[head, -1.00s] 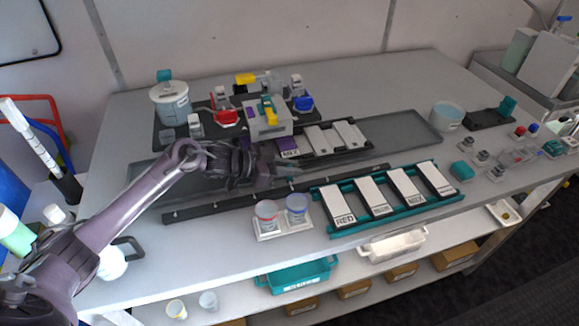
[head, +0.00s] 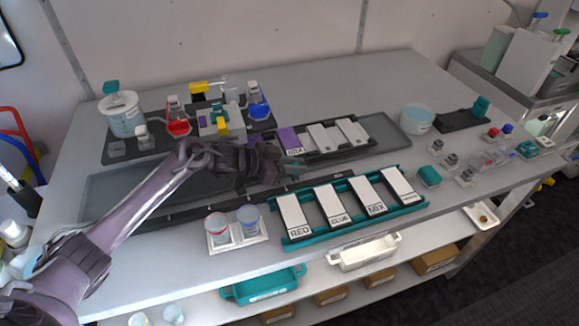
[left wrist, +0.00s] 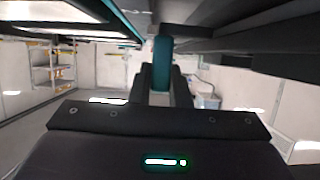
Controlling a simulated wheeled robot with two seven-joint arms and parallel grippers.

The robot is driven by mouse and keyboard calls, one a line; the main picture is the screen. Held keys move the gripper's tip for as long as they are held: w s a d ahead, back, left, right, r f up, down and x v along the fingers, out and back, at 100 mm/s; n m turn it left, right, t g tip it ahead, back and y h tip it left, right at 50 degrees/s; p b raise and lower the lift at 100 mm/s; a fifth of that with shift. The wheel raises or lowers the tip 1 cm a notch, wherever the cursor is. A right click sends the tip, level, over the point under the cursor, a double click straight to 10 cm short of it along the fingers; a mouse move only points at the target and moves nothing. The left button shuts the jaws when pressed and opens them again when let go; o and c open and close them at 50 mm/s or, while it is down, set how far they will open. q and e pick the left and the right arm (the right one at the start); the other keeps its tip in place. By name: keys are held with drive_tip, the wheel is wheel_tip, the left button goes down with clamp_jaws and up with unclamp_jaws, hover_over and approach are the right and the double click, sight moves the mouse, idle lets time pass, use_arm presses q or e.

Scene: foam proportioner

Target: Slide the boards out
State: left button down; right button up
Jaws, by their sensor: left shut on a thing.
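A black rack (head: 366,148) carries a purple board (head: 288,137) and white boards (head: 320,138) in the long grey tray (head: 406,143). It lies to the right of the grey machine block (head: 222,120). My left gripper (head: 284,171) is at the near side of this rack, just below the purple board. In the left wrist view its fingers (left wrist: 162,88) are shut on a narrow teal piece (left wrist: 162,62). Whether that piece is joined to the rack is hidden. My right gripper is out of view.
In front are a teal rack (head: 410,208) with labelled white boards (head: 330,205) and a stand with two cups (head: 238,237). A dark rail (head: 180,213) runs behind them. A white tub (head: 417,118) stands right of the tray.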

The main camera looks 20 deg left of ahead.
sight(309, 161)
use_arm(q)
drive_tip(key=shift+w+d, duration=0.5)
drive_tip(key=shift+d, duration=0.2)
drive_tip(key=shift+w+d, duration=0.2)
drive_tip(key=shift+d, duration=0.15)
drive_tip(key=shift+w+d+b, duration=0.15)
drive_tip(key=shift+d+b, duration=0.05)
drive_tip(key=shift+b, duration=0.15)
drive_tip(key=shift+w+d+r, duration=0.1)
drive_tip(key=shift+w+d, duration=0.05)
drive_tip(key=shift+d, duration=0.1)
drive_tip(key=c, duration=1.4)
unclamp_jaws()
drive_tip(key=shift+o, duration=0.2)
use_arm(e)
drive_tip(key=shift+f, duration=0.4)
use_arm(q)
drive_tip(key=shift+a, duration=0.1)
